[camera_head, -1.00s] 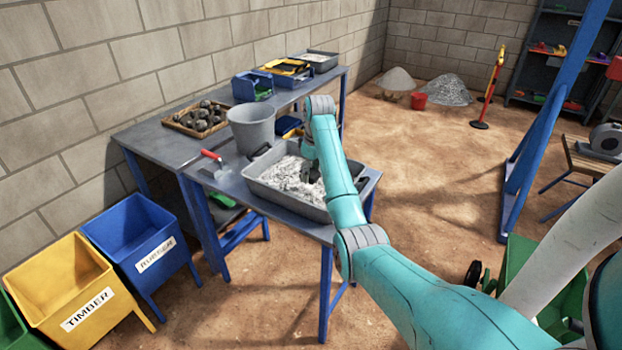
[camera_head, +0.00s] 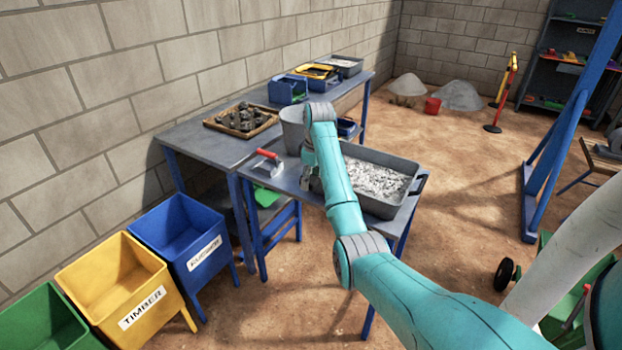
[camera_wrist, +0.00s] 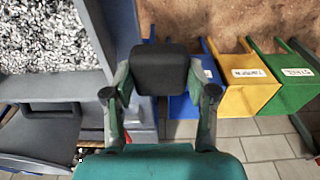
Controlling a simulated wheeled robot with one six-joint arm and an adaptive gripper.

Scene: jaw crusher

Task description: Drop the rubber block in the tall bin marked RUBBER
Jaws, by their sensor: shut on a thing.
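The black rubber block (camera_wrist: 160,70) is clamped between the two fingers of my gripper (camera_wrist: 160,82) in the wrist view. In the head view my gripper (camera_head: 308,178) hangs over the left edge of the grey tray, mostly hidden by my arm; the block cannot be made out there. The blue bin (camera_head: 172,228) with the white RUBBER label (camera_head: 205,253) stands on legs on the floor, left of the table and apart from my gripper. The blue bin (camera_wrist: 180,106) shows partly behind the block in the wrist view.
The yellow TIMBER bin (camera_head: 102,268) and a green bin (camera_head: 35,322) stand left of the blue bin. The grey tray (camera_head: 385,207) of pale rubble sits on the table, with a bucket (camera_head: 292,128) and a red-handled tool (camera_head: 268,160) close by. The table edge lies between tray and bins.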

